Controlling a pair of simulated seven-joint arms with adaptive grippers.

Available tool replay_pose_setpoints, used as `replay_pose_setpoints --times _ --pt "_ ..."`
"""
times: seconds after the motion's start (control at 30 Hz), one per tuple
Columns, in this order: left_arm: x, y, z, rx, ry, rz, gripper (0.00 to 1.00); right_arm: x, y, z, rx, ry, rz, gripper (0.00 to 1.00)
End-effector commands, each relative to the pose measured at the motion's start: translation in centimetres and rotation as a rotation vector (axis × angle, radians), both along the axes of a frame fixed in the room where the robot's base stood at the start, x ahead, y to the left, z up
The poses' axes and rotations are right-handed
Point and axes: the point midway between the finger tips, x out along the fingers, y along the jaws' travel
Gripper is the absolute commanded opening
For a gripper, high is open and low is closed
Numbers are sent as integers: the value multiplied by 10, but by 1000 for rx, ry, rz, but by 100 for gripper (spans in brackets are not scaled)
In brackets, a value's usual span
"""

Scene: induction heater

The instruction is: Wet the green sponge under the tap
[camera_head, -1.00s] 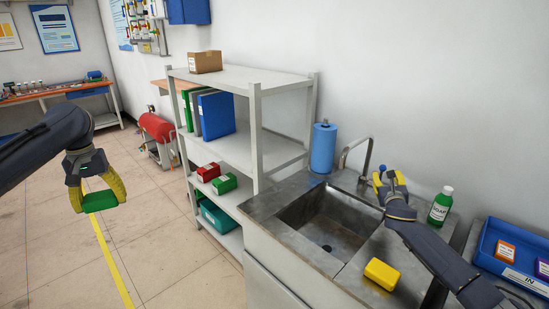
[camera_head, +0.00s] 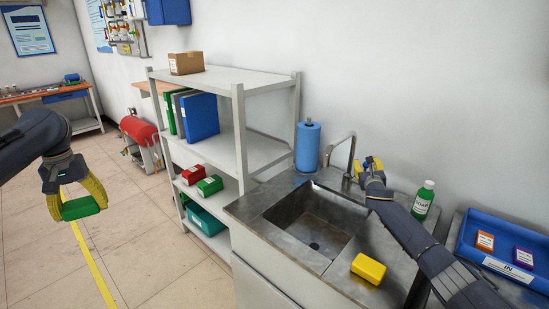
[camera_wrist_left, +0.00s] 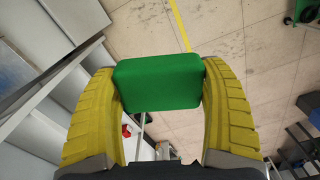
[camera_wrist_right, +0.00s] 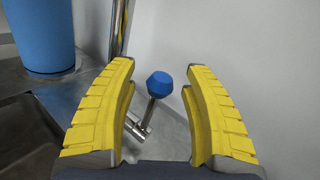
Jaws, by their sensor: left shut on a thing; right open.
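The green sponge (camera_head: 80,208) is held between the yellow fingers of my left gripper (camera_head: 82,205), over the floor left of the shelf. The sponge also shows across both fingers in the left wrist view (camera_wrist_left: 160,82). My right gripper (camera_head: 371,165) is open beside the tap (camera_head: 343,150) at the back of the sink. In the right wrist view the blue tap knob (camera_wrist_right: 159,84) on its metal stem sits between the two open fingers (camera_wrist_right: 160,90), with gaps on both sides. The sink basin (camera_head: 312,225) looks empty. I see no water running.
A yellow sponge (camera_head: 368,268) lies on the counter right of the basin. A green soap bottle (camera_head: 423,200) and a blue tray (camera_head: 510,232) stand further right. A blue paper roll (camera_head: 307,147) stands left of the tap. A metal shelf (camera_head: 240,140) stands between my left gripper and the sink.

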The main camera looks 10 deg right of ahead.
Motion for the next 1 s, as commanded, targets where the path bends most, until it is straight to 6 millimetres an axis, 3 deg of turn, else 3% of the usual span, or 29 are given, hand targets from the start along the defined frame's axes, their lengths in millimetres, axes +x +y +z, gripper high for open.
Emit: replay_pose_setpoints --times 0.2,0.63,1.0 --pt "0 0 0 0 0 0 55 0 0 0 0 0 0 48" --pt "0 0 0 0 0 0 55 0 0 0 0 0 0 0" --pt "0 0 0 0 0 0 55 -2 -2 0 -2 -2 -3 0"
